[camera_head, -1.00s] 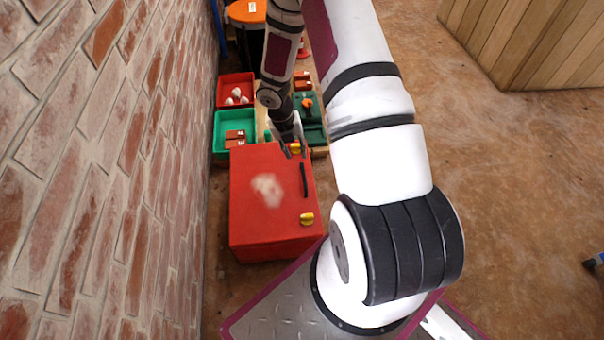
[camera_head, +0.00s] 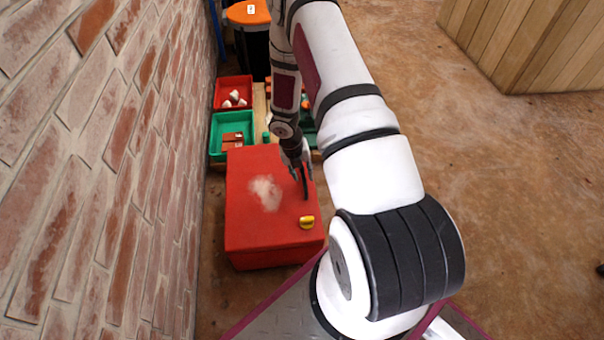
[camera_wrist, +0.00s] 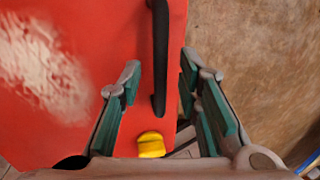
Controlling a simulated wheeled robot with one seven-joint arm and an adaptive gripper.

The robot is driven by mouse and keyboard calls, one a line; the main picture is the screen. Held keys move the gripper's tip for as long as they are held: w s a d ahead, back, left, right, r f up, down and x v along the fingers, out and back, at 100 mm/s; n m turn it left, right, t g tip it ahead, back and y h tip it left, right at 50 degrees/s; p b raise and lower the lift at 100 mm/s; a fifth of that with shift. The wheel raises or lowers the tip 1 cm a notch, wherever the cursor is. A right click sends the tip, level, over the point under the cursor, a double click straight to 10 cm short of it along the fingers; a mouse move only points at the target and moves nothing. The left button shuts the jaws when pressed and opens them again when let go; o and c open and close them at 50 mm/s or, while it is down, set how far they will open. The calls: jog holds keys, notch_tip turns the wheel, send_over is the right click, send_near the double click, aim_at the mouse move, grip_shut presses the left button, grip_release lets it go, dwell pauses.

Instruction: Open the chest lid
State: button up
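The red chest (camera_head: 250,225) stands on the floor beside the brick wall, its lid (camera_wrist: 90,120) shut, with a pale worn patch on top. A black bar handle (camera_wrist: 160,60) runs along the lid's right edge. A yellow latch (camera_head: 307,222) sits near the handle's near end and also shows in the wrist view (camera_wrist: 151,144). My gripper (camera_wrist: 159,78) is open over the handle, one teal-padded finger on each side, with gaps to the handle on both sides. In the head view my gripper (camera_head: 299,172) hides part of the handle and the far latch.
Behind the chest are a green bin (camera_head: 217,135) with brown blocks and a red bin (camera_head: 219,95) with pale pieces. An orange-topped black container (camera_head: 249,14) stands farther back. The brick wall (camera_head: 100,180) is close at left. Open floor (camera_head: 520,200) lies at right.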

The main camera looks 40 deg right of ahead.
grip_shut()
jog(key=shift+r, duration=0.1)
